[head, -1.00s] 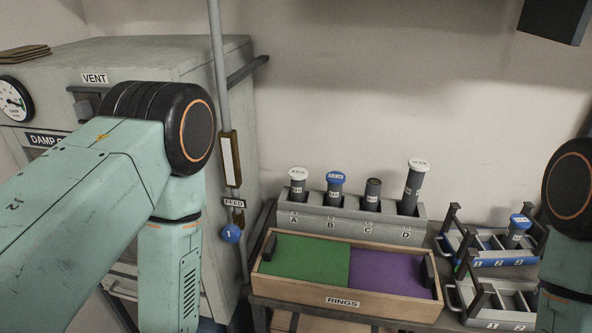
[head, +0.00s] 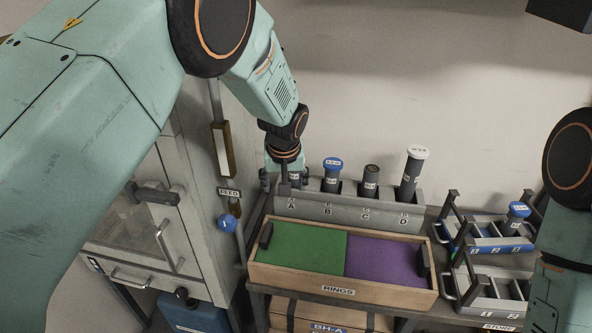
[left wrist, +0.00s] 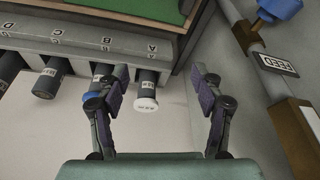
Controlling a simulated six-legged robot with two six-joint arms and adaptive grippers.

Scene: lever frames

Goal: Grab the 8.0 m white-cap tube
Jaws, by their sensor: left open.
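A short dark tube with a white cap (left wrist: 147,98) stands in slot A of the grey rack (head: 345,208). In the head view my left gripper (head: 283,183) is over slot A and mostly hides this tube. In the left wrist view my left gripper (left wrist: 160,80) is open, with the white-cap tube between its fingers, closer to the finger on the picture's left and not gripped. A taller white-cap tube (head: 413,168) leans in slot D. The cap writing is too small to read. My right gripper is out of view.
A blue-cap tube (head: 332,174) is in slot B and a dark-topped tube (head: 370,181) in slot C. The RINGS tray (head: 338,291) lies in front. A FEED pipe (head: 220,150) stands left. Small racks (head: 488,258) are at right, one holding a blue-cap tube (head: 515,215).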

